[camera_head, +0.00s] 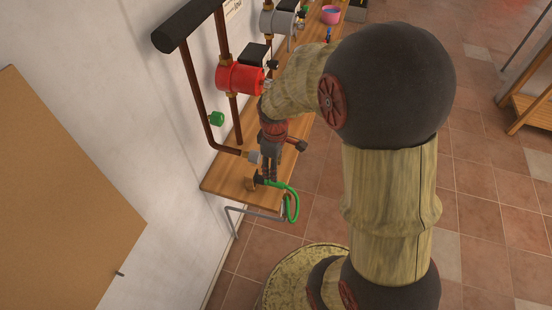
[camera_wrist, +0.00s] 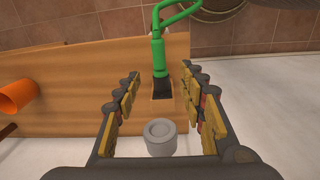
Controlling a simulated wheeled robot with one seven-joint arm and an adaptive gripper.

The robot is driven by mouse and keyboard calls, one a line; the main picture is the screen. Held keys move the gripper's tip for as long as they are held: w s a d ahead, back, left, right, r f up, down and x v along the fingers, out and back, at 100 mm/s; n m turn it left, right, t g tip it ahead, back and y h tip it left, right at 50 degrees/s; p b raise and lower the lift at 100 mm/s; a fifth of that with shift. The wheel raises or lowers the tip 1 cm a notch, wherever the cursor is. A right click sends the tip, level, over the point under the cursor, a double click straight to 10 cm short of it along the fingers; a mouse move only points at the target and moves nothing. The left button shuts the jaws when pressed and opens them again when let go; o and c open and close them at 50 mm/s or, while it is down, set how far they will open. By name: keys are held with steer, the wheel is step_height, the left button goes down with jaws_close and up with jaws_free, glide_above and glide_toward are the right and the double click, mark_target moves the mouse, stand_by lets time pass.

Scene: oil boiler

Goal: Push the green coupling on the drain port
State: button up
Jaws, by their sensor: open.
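A grey round fitting (camera_wrist: 160,138), which looks like the drain port, shows between the finger bases. It also shows in the head view (camera_head: 253,156) at the pipe's lower end. In the head view my gripper (camera_head: 269,172) points down and partly hides the coupling.
The green hose (camera_head: 293,206) loops over the bench's near edge, by a grey bent rod (camera_head: 230,212). The wooden bench (camera_head: 222,176) is bare at the left.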

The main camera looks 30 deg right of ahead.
steer(key=shift+s+d+f+n, duration=0.15)
steer(key=shift+d+f, duration=0.1)
steer(key=shift+f, duration=0.2)
steer(key=shift+d+f+n, duration=0.15)
steer(key=shift+d+f, duration=0.05)
steer(key=shift+f, duration=0.25)
steer(key=shift+f+b, duration=0.7)
steer(key=shift+f, duration=3.25)
jaws_close()
jaws_free()
step_height(320, 180, up, 12)
steer(key=shift+r, duration=0.1)
